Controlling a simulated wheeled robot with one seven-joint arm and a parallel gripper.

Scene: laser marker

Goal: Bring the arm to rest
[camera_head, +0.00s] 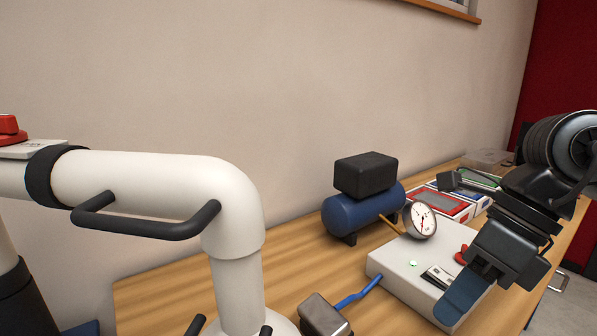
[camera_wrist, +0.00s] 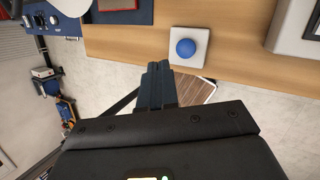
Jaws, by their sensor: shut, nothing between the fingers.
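My gripper (camera_head: 458,302) is at the lower right of the head view, in front of the light grey box of the compressor unit as seen from there. In the wrist view its two dark fingers (camera_wrist: 160,72) lie side by side with no gap. Nothing is held between them. The fingers point over the edge of the wooden table (camera_wrist: 120,42), with floor below them. My arm reaches in from the right edge of the head view.
A white bent pipe (camera_head: 150,185) with black handles fills the left foreground. A blue compressor tank (camera_head: 345,217) and a gauge (camera_head: 420,220) stand on the table. A white block (camera_wrist: 200,62) with a blue dome (camera_wrist: 186,48) sits near the table edge.

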